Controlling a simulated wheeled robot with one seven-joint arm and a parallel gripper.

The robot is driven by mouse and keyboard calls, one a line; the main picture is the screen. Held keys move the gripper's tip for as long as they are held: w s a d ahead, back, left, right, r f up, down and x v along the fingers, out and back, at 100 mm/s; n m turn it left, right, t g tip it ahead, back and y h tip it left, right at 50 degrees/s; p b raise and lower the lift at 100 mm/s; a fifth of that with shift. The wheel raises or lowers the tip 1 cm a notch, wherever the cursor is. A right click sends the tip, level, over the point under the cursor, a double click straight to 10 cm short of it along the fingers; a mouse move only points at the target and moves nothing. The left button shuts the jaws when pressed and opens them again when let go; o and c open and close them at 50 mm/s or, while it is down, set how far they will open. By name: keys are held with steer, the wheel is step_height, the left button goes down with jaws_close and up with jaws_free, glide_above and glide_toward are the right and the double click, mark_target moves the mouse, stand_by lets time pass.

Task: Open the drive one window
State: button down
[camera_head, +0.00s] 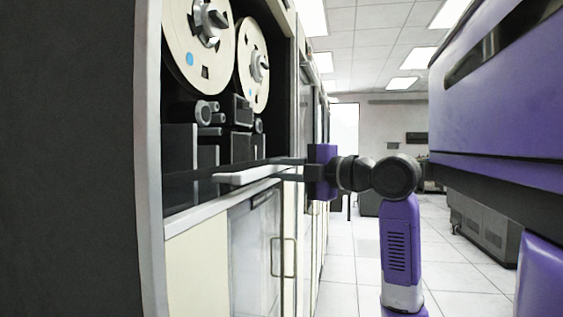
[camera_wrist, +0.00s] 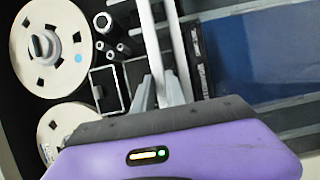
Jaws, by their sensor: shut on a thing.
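The drive one tape cabinet stands at the left of the head view, with two cream tape reels (camera_head: 199,42) inside. A pale horizontal handle bar (camera_head: 245,175) of its window runs below the reels, a little above the sill. My purple gripper (camera_head: 291,170) comes from the right and is shut on this bar. In the wrist view, my gripper (camera_wrist: 158,92) has its fingers on the pale bar (camera_wrist: 178,40). The glass itself is hard to make out, so I cannot tell exactly how far the window is open.
A lower cabinet door with a metal handle (camera_head: 284,257) is below the sill. A row of cabinets continues behind my gripper. A low grey unit (camera_head: 487,234) stands at the right.

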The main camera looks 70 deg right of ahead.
steer(key=shift+f, duration=0.7)
steer(key=c, duration=1.4)
jaws_free()
steer(key=shift+o, duration=0.2)
steer(key=shift+s, duration=0.1)
steer(key=v, duration=0.7)
steer(key=shift+s+p, duration=0.3)
steer(key=shift+a+r, duration=0.1)
